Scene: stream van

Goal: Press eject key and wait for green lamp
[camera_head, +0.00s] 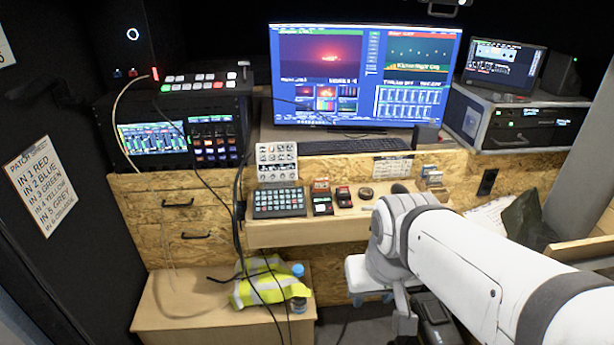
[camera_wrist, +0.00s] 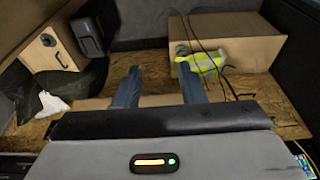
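A grey rack unit (camera_head: 530,122) stands on the right of the desk, with dark front panels and small green lights (camera_head: 511,124). I cannot make out which key is the eject key, or which light is the lamp. In the wrist view, my gripper (camera_wrist: 160,72) has its two bluish fingers wide apart with nothing between them, pointing down towards the floor area. An amber bar and a green dot show on the grey housing in front of the wrist camera, which looks like mine. In the head view, my arm covers the desk's front right, and my fingertips are not clear.
A large monitor (camera_head: 362,75) and keyboard (camera_head: 356,145) stand at the centre. A button pad (camera_head: 279,203) and small boxes lie on the wooden shelf. A switcher (camera_head: 205,82) is at left. Cables hang over a low box (camera_head: 165,310) with a yellow vest (camera_head: 265,283).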

